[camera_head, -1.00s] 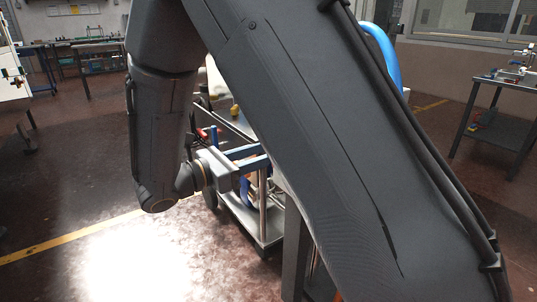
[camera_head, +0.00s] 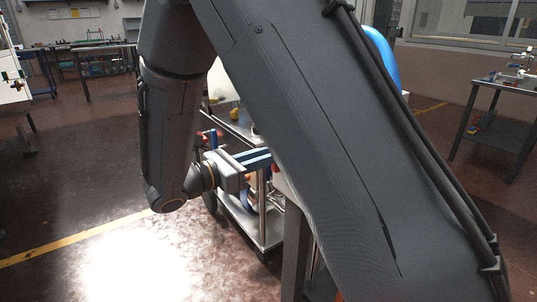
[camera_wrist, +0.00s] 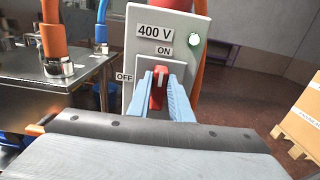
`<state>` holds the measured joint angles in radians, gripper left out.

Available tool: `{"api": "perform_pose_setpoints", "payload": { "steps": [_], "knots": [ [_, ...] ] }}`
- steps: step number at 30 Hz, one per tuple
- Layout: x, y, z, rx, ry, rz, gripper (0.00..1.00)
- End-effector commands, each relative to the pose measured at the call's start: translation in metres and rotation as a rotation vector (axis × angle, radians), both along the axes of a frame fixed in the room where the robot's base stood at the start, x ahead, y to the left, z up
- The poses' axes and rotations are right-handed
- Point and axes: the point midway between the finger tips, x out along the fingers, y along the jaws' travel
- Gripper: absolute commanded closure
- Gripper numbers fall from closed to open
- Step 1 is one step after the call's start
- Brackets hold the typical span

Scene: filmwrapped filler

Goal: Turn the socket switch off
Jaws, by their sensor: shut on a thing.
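The socket box (camera_wrist: 187,22) is a light grey panel in the wrist view, labelled 400 V, with ON above the switch and OFF at its left. Its red switch handle (camera_wrist: 158,86) stands roughly upright, towards the ON label. My gripper (camera_wrist: 162,80) has its blue fingers either side of the red handle and is shut on it.
A steel table (camera_wrist: 52,92) with orange and blue cable connectors stands left of the panel in the wrist view. A cardboard box (camera_wrist: 304,115) on a pallet is at right. In the head view a wheeled cart (camera_head: 262,232) stands beneath my gripper, with open floor at left.

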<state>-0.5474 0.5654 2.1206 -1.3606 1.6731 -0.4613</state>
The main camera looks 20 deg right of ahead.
Motion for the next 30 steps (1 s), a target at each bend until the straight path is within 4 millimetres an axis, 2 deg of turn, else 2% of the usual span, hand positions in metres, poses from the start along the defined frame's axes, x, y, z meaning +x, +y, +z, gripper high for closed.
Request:
{"api": "perform_pose_setpoints", "payload": {
  "steps": [11, 30],
  "knots": [
    [0.001, 0.001, 0.004, -0.054, 0.170, -0.001, 1.00],
    [0.010, 0.003, -0.002, -0.221, 0.683, 0.000, 1.00]
  ]
}}
